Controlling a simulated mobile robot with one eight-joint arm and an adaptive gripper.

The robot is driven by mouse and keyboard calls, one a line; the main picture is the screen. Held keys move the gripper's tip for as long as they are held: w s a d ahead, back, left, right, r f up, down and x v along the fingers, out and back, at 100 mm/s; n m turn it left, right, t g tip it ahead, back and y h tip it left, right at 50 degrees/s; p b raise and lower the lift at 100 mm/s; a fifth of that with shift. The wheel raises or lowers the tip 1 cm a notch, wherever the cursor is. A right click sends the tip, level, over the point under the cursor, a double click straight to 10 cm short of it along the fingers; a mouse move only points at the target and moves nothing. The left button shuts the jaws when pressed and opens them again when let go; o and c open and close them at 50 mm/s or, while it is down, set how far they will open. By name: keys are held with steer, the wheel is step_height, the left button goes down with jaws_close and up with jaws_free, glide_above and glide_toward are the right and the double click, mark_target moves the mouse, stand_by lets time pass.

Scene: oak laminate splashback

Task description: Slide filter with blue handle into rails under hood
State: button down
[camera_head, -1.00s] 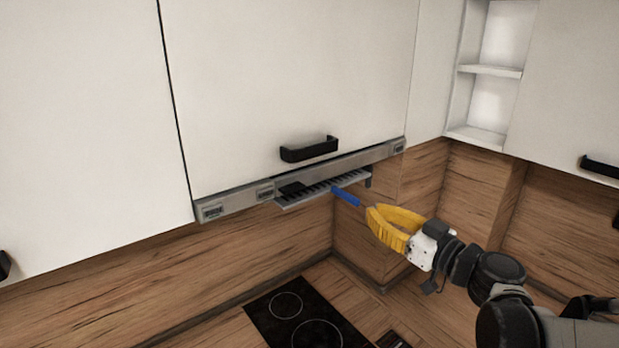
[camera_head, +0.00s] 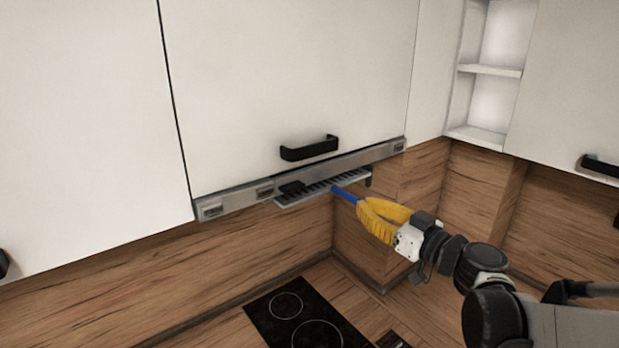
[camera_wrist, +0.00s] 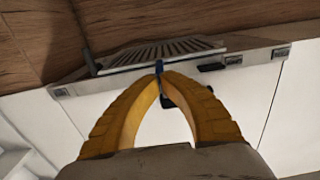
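The filter (camera_head: 318,190) is a grey slatted panel at the underside of the hood's metal front strip (camera_head: 235,199). Its slats (camera_wrist: 165,50) show in the wrist view. Whether its edges sit in rails is hidden. Its blue handle (camera_head: 345,194) points out toward my gripper (camera_head: 359,204). The yellow fingers bow outward and their tips come together at the end of the blue handle. In the wrist view the handle (camera_wrist: 159,67) shows between the fingertips (camera_wrist: 160,76), and the tips appear closed on it.
A white cabinet door with a black handle (camera_head: 310,149) is above the hood strip. A dark part (camera_head: 292,188) sits by the strip at the filter's left. A black hob (camera_head: 306,318) is below. Wood panels flank it, and open shelves (camera_head: 488,100) are at the right.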

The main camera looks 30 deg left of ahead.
mark_target(333, 188)
steer(key=shift+b+x, duration=0.55)
steer(key=shift+x, duration=2.8)
steer(key=f+b+v, duration=0.2)
steer(key=v, duration=0.8)
steer(key=shift+b, duration=0.3)
steer(key=s+d+f+m+h+b, duration=0.4)
steer(key=s+d+f+b, duration=0.3)
steer(key=d+f, duration=0.5)
steer(key=s+d+f+m+h+b, duration=0.5)
steer(key=s+d+f+h+b, duration=0.2)
steer(key=d+f+b, duration=0.4)
steer(key=s+d+f+m+h+b, duration=0.4)
steer(key=s+d+f+b, duration=0.3)
steer(key=d+f, duration=0.7)
step_height(333, 188, down, 4)
steer(key=shift+r+m+h+b, duration=0.2)
steer(key=shift+m+h+b, duration=0.1)
steer(key=shift+h+b, duration=0.65)
